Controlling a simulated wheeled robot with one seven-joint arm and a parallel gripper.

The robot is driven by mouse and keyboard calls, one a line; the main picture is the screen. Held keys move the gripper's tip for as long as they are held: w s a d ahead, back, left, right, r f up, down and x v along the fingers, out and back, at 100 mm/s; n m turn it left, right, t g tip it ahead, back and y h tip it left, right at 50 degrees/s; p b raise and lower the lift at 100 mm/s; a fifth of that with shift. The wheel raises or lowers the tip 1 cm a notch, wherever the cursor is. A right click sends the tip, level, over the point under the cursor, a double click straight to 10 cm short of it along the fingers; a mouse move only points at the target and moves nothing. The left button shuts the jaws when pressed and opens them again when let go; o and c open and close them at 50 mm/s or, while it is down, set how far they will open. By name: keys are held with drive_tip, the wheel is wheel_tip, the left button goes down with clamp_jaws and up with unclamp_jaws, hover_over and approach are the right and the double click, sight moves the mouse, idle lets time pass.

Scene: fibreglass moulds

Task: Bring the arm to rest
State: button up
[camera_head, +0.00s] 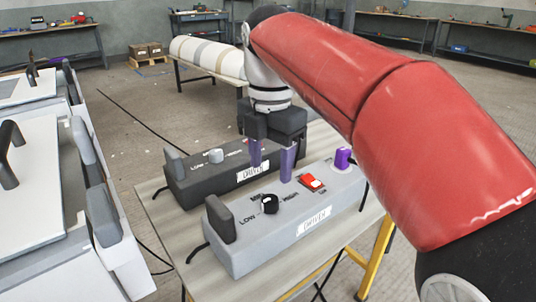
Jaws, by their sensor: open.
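My red-sleeved arm (345,70) reaches in from the right, and its wrist points down over the table (165,222). My gripper (271,162) has a dark body and two purple fingers spread apart, with nothing seen between them. It is over the dark grey control box (190,184) and just behind the light grey control box (255,245). Whether the fingertips touch either box is unclear. The light grey box has a black knob (269,204), a red switch (313,183) and a purple post (342,158). The dark box has a grey knob (216,156).
White machines with dark handles (105,215) stand close on the left. A bench with a large pale roll (208,55) stands behind the table. Dark cables (133,121) lie on the floor. Workbenches line the far walls, and open floor lies between.

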drive_tip(key=shift+s+d+f+m, duration=0.15)
drive_tip(key=shift+s+d+m, duration=0.2)
drive_tip(key=shift+m, duration=0.15)
drive_tip(key=s+d+f+m+t, duration=0.2)
drive_tip(key=s+d+f+m, duration=0.3)
drive_tip(key=m, duration=0.8)
drive_tip(key=s+d+f+m+t, duration=0.3)
drive_tip(key=s+d+f+m, duration=0.3)
drive_tip(key=s+f+m, duration=0.2)
wheel_tip(320, 180, down, 2)
drive_tip(key=m, duration=0.4)
drive_tip(key=shift+d+m+t, duration=0.15)
drive_tip(key=shift+m+t, duration=0.15)
drive_tip(key=shift+m, duration=0.1)
